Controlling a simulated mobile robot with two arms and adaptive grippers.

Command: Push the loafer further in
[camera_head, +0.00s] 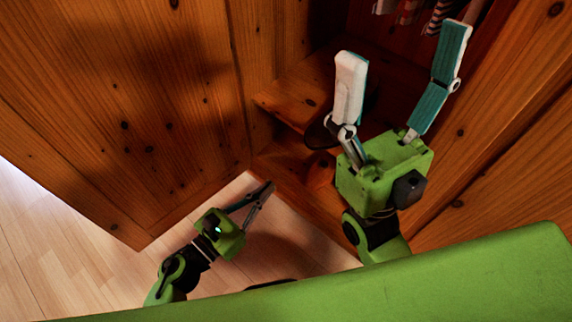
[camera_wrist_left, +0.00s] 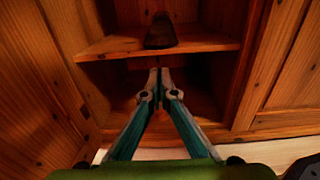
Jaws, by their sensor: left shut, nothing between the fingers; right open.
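The dark loafer (camera_wrist_left: 161,33) rests on a wooden shelf (camera_wrist_left: 110,45) inside the cabinet, its near end close to the shelf's front edge in the left wrist view. In the head view the dark loafer (camera_head: 318,134) is largely hidden behind a finger of my right gripper. My left gripper (camera_head: 266,186) is shut and empty, low in front of the cabinet opening. In the left wrist view its fingertips (camera_wrist_left: 160,74) point at the cabinet, appearing below the shelf edge and apart from the loafer. My right gripper (camera_head: 404,46) is open and empty, raised before the opening with fingers spread wide.
An open wooden door or panel (camera_head: 130,110) stands left of the opening. A wooden side frame (camera_head: 480,130) bounds it on the right. Striped hanging clothes (camera_head: 437,15) show at the top. Pale plank floor (camera_head: 50,240) is clear at lower left.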

